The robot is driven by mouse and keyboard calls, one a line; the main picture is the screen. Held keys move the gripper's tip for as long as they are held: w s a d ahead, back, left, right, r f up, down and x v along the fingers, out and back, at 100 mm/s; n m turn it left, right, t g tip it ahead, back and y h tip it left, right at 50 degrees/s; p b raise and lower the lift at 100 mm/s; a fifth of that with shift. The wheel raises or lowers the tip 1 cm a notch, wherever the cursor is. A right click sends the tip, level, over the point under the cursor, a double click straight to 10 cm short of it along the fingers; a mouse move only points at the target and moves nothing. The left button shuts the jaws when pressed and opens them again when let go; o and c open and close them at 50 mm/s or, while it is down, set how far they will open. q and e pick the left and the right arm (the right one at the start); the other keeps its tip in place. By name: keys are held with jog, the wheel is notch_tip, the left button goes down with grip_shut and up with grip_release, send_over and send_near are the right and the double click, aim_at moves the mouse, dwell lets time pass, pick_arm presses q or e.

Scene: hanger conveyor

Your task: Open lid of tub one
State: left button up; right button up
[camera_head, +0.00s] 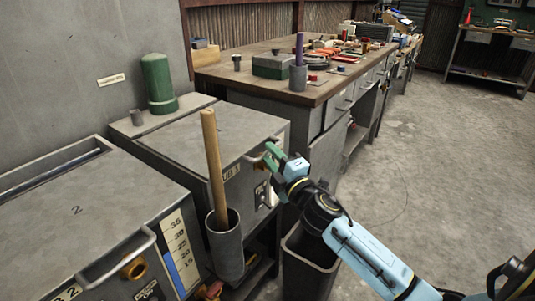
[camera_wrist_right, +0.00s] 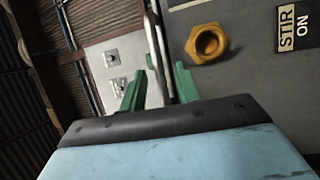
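Tub one (camera_head: 205,165), grey, stands behind tub two, with its flat lid (camera_head: 200,128) down and its label partly hidden by a wooden stick. My right gripper (camera_head: 272,152), with green fingers, is at the front right edge of this lid. In the right wrist view, the gripper (camera_wrist_right: 158,88) has its fingers apart, on either side of the metal lid handle (camera_wrist_right: 156,45). A gap shows between the fingers, so they do not look clamped. My left gripper is not in view.
Tub two (camera_head: 85,215) is at the front left. A grey cup (camera_head: 225,250) holding the wooden stick (camera_head: 213,160) stands between the tubs' fronts. A dark bin (camera_head: 308,262) sits below my right arm. A workbench (camera_head: 310,92) is behind. A brass nut (camera_wrist_right: 207,43) is near the handle.

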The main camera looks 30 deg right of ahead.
jog(key=shift+w+r, duration=0.2)
jog(key=shift+w, duration=0.9)
jog(key=shift+c, duration=0.3)
grip_shut()
